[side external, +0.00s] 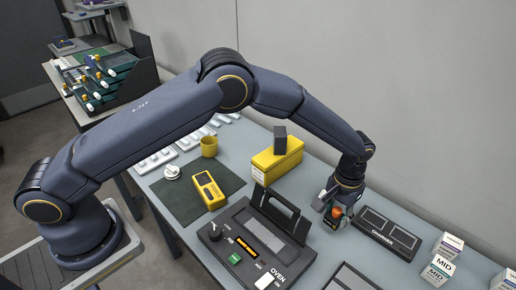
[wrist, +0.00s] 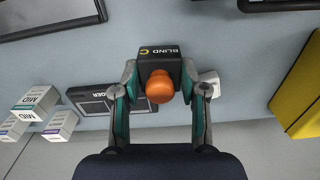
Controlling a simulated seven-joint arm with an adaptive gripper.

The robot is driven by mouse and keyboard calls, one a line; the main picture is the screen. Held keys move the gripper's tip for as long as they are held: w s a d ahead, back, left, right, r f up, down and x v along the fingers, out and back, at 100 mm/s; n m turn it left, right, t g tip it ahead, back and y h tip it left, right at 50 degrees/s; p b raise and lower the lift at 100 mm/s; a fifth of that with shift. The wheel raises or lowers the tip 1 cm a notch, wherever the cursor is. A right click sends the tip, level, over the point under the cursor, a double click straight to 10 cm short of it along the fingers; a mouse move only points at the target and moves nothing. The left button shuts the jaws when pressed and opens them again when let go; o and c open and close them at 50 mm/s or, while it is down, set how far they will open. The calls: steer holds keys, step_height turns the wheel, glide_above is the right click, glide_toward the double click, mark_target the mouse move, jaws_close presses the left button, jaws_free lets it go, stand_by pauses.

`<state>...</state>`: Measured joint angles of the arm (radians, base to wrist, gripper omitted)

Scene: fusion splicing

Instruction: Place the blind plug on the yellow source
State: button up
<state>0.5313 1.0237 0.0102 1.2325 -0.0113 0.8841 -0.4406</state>
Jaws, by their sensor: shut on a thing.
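The blind plug is a black block marked "BLIND C" with an orange knob (wrist: 160,86). My gripper (wrist: 160,80) is shut on it, one finger on each side. In the side view, my gripper (side external: 335,214) holds the plug (side external: 337,211) near the charger, right of the oven; whether it touches the table I cannot tell. A yellow handheld device (side external: 208,190) with a dark screen lies on the dark green mat. A larger yellow box (side external: 277,160) stands behind the oven, a dark block on top. Which of the two is the yellow source I cannot tell.
The oven (side external: 225,232) with its raised lid frame lies between gripper and mat. The charger (side external: 380,236) is just right of the gripper. White "MID" boxes (side external: 438,270) stand at the right. A yellow cup (side external: 209,146) is beside the mat (side external: 175,200).

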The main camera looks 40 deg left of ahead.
steer(key=shift+w+a+r, duration=0.1)
steer(key=shift+a+r, duration=0.25)
steer(key=shift+r, duration=0.25)
steer(key=shift+w+a+r, duration=0.1)
steer(key=shift+a+r, duration=0.2)
steer(key=shift+r, duration=0.25)
steer(key=a+r+n, duration=0.1)
steer(key=a+n, duration=0.2)
steer(key=a, duration=0.8)
steer(key=r+n, duration=0.1)
steer(key=n, duration=0.6)
glide_above(208, 186)
step_height(208, 186, down, 7)
steer(key=shift+f, duration=0.15)
steer(key=shift+f, duration=0.15)
steer(key=o, duration=1.1)
steer(key=shift+o, duration=0.2)
